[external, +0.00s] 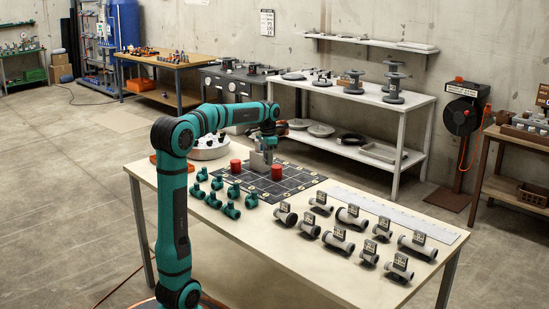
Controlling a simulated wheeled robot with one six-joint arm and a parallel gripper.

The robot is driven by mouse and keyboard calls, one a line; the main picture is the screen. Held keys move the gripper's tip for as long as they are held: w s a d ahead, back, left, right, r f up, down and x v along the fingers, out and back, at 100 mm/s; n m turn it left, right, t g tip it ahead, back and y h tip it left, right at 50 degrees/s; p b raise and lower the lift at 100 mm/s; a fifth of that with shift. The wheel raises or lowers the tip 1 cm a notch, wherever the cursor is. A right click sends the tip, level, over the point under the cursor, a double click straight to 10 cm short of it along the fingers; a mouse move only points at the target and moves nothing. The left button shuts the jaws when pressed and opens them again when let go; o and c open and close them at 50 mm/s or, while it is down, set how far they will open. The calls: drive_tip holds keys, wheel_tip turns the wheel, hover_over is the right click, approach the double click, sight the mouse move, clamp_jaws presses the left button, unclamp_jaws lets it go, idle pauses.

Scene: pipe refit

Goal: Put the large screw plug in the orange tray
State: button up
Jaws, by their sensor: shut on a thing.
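My gripper (263,154) is over the dark gridded mat (300,178) on the near table. It is shut on a small grey piece (258,162), low over the mat; I cannot tell whether the piece touches the mat or if it is the large screw plug. An orange item (153,159) at the table's far left edge, mostly hidden behind my arm, may be the orange tray.
A round white holder (208,149) with small parts stands behind the mat. Several grey labelled pipe pieces (338,240) lie to the right, beside a long pale strip (395,213). The front left tabletop is bare.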

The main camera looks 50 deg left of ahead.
drive_tip(key=s+a+n, duration=0.1)
drive_tip(key=a+n, duration=0.4)
drive_tip(key=a, duration=2.7)
drive_tip(key=s+a+f+n, duration=0.2)
drive_tip(key=s+a, duration=0.5)
drive_tip(key=a, duration=0.5)
drive_tip(key=s+a+f+n, duration=0.2)
drive_tip(key=s+a, duration=0.5)
drive_tip(key=a, duration=0.5)
drive_tip(key=f, duration=0.5)
drive_tip(key=shift+a, duration=0.4)
drive_tip(key=shift+f, duration=2.25)
drive_tip(key=shift+f, duration=0.1)
drive_tip(key=o, duration=1)
